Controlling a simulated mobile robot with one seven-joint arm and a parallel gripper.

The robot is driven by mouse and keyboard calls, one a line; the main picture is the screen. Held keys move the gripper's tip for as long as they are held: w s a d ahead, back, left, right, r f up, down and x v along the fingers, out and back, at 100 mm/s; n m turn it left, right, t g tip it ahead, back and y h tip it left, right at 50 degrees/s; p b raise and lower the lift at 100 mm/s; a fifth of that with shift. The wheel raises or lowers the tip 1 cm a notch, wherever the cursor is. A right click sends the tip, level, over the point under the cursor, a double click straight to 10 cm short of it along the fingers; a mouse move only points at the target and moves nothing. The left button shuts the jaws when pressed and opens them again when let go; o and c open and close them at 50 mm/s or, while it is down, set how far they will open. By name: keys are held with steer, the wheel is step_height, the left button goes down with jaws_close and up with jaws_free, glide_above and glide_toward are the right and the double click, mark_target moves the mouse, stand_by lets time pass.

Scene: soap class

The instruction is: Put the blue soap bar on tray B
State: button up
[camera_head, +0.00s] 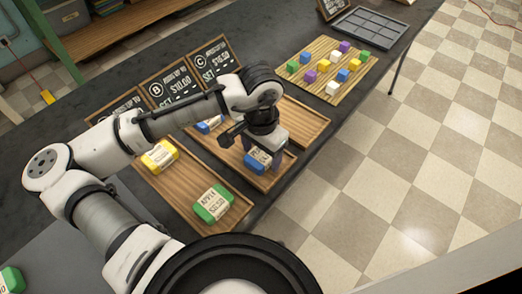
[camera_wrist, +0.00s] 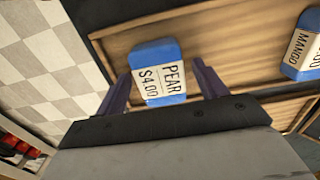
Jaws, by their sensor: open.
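A blue soap bar (camera_head: 257,162) labelled PEAR $4.00 lies near the front end of the middle wooden tray (camera_head: 228,152), behind which the B sign (camera_head: 170,88) stands. In the wrist view the pear bar (camera_wrist: 159,72) sits between the two purple fingers of my gripper (camera_wrist: 163,86), which are open. A gap shows beside the bar on its right. My gripper (camera_head: 264,152) also shows in the head view, low over the bar. A second blue bar (camera_head: 209,124), labelled MANGO in the wrist view (camera_wrist: 302,52), lies farther back on the same tray, partly hidden by my arm.
The left tray (camera_head: 165,187) holds a yellow bar (camera_head: 160,156) and a green bar (camera_head: 213,204). The right tray (camera_head: 308,122) by the C sign (camera_head: 213,58) looks empty. A board (camera_head: 318,58) with several coloured cubes and a grey compartment tray (camera_head: 370,33) stand farther back.

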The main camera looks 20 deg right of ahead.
mark_target(261, 154)
step_height(261, 154, up, 12)
steer(key=p, duration=0.1)
steer(key=shift+r, duration=0.2)
stand_by(0.5)
